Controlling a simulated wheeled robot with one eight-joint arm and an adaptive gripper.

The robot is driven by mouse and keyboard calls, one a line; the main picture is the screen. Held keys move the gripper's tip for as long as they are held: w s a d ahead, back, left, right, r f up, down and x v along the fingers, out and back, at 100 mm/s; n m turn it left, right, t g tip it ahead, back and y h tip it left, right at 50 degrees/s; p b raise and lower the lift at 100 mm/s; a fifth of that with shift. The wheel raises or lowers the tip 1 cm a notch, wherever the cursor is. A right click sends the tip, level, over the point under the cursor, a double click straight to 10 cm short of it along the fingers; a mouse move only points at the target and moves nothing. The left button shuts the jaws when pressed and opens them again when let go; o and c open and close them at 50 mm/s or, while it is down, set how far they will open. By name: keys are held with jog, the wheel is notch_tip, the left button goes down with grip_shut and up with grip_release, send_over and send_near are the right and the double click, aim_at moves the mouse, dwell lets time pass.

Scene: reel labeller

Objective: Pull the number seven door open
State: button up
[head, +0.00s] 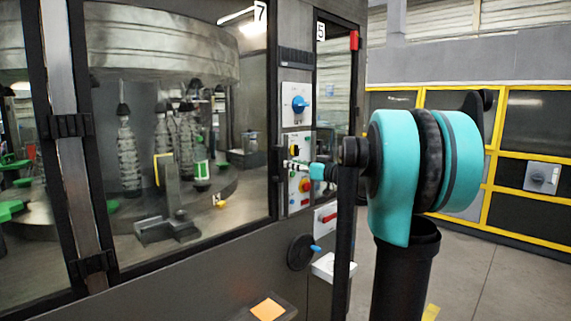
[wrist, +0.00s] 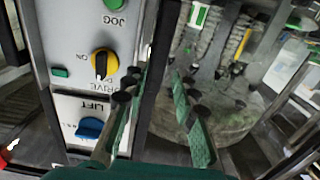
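The number seven door (head: 190,250) is a large glazed panel with a black frame at the left of the head view. A white "7" label (head: 261,12) is at its top right, and the door looks closed. My gripper (head: 288,165) is at the door's right edge, in front of the control panel. In the wrist view my gripper (wrist: 162,68) has its two green-padded fingers apart, one either side of a dark upright bar (wrist: 160,105) along the door's edge. I cannot tell whether they touch it. A separate handle is not clearly visible.
The control panel (head: 299,140) with knobs and buttons is close beside my gripper; its yellow knob (wrist: 101,64) and blue knob (wrist: 90,128) show in the wrist view. A door labelled "5" (head: 320,31) stands right of it. Open floor (head: 480,275) lies at right, before yellow-framed panels.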

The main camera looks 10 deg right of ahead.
aim_at(282, 161)
jog(key=x, duration=0.5)
grip_shut()
dwell(0.3)
